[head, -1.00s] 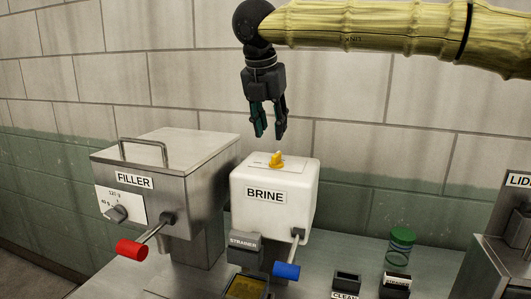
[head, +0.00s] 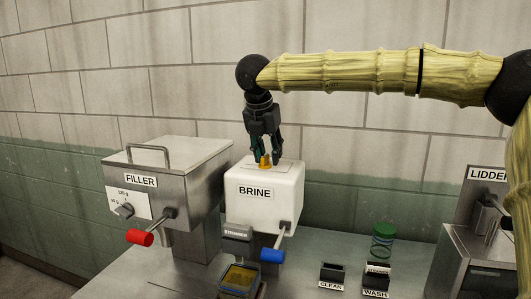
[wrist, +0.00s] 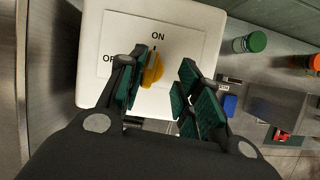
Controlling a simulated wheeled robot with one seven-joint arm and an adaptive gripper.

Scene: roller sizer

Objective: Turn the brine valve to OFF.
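The white BRINE box (head: 262,208) stands on the steel counter, with a yellow valve knob (head: 265,161) on its top. In the wrist view the knob (wrist: 153,70) points toward the ON label on the box's top plate (wrist: 187,40); a second label at left, starting with O, is partly hidden by a finger. My gripper (head: 266,156) is open and points down over the box top. Its fingers (wrist: 162,90) stand on either side of the knob, the left finger close to it and the right one apart. Whether the left finger touches the knob cannot be told.
The steel FILLER (head: 165,190) with a red-handled lever (head: 140,237) stands close at left. A blue-handled lever (head: 272,255) sticks out from the brine box's front.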

